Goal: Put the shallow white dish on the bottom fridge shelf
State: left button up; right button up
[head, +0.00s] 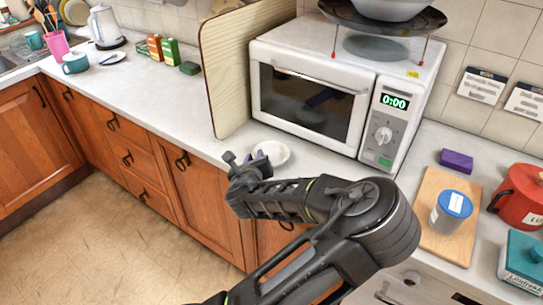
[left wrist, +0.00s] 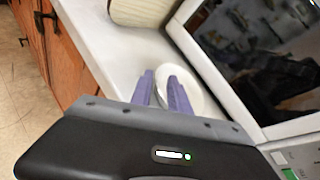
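The shallow white dish (head: 275,151) sits on the counter in front of the microwave, close to the counter's front edge. My left gripper (head: 258,158) is at the dish's near left side and hides part of it. In the left wrist view the two purple fingers (left wrist: 161,92) are apart, with a gap between them. The dish (left wrist: 196,92) shows there beyond and between them; one finger overlaps the dish's inside and the other is by its left rim. Whether either finger touches it I cannot tell. My right gripper and the fridge shelf are not in view.
A white microwave (head: 318,90) stands behind the dish, with a wooden board (head: 224,75) upright at its left. On the right are a cutting board (head: 432,238) with a grey tin (head: 450,212), a purple sponge (head: 456,161) and a red pot (head: 519,197).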

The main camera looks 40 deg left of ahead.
aim_at(256, 151)
pick_arm(q)
jog(key=x, duration=0.3)
jog(key=shift+w+a+f, duration=0.1)
jog(key=shift+w+a, duration=0.05)
jog(key=shift+c, duration=0.4)
grip_shut()
dwell(1.2)
